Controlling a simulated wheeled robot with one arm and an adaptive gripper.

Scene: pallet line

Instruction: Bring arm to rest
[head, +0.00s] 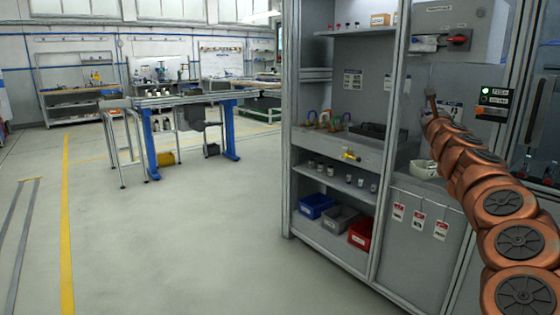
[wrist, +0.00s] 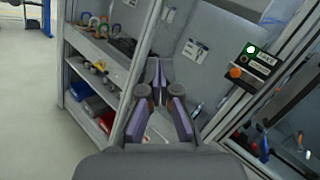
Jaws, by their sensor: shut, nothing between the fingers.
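My copper-coloured arm reaches up and to the left from the lower right of the head view. It is bent, and its end is in front of the grey cabinet (head: 420,215). My gripper (wrist: 158,75) shows in the middle of the wrist view, with its purple-sided fingers drawn together at the tips. It is shut and holds nothing. In the head view the end of the arm is small, and finger detail is hard to make out.
A shelf unit (head: 337,154) with padlocks and blue, grey and red bins stands left of the arm. Hanging tags (head: 419,218) are on the cabinet front. A control box (wrist: 253,68) with a green light is at right. Open floor (head: 170,240) lies left.

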